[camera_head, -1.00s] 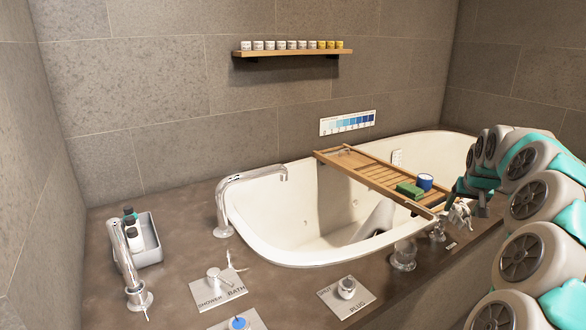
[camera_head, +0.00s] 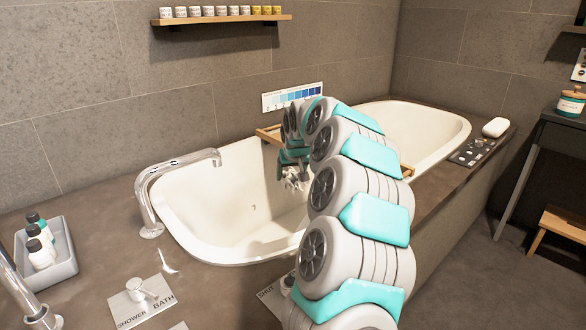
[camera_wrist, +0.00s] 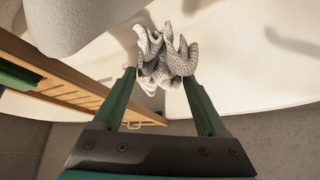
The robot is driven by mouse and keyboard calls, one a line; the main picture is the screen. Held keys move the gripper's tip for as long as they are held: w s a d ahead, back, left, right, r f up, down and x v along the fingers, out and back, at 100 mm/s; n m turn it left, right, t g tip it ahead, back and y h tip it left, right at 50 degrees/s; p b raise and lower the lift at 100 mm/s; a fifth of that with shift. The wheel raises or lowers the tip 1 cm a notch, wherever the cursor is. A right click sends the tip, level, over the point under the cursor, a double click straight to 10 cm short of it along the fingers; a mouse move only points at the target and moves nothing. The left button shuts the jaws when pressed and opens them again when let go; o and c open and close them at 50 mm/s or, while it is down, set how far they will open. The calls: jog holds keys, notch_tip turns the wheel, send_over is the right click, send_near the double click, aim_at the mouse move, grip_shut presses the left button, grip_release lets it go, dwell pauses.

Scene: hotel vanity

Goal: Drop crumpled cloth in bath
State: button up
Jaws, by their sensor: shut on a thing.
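The crumpled cloth (camera_wrist: 160,57) is white-grey and textured. In the wrist view it sits between the fingertips of my gripper (camera_wrist: 165,80), which is shut on it. In the head view the cloth (camera_head: 295,183) hangs below my gripper (camera_head: 293,172), over the open part of the bath. The bath (camera_head: 225,205) is a white tub set into a brown stone surround. Its white inside also fills much of the wrist view (camera_wrist: 245,75). My arm hides part of the bath's middle and near rim.
A wooden bath tray (camera_head: 268,133) spans the tub just behind my gripper, mostly hidden by my arm. A curved chrome tap (camera_head: 150,205) stands at the left rim. A grey caddy with bottles (camera_head: 62,262) is at far left. A shelf of cups (camera_head: 222,20) is on the wall.

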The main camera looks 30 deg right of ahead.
notch_tip(320, 180, down, 16)
jog(key=b, duration=0.5)
jog(key=shift+r, duration=0.25)
jog(key=o, duration=1.6)
jog(key=shift+c, duration=0.2)
jog(key=shift+s+r, duration=0.1)
jog(key=v, duration=0.7)
jog(key=shift+r, duration=0.25)
jog(key=shift+s+a, duration=0.1)
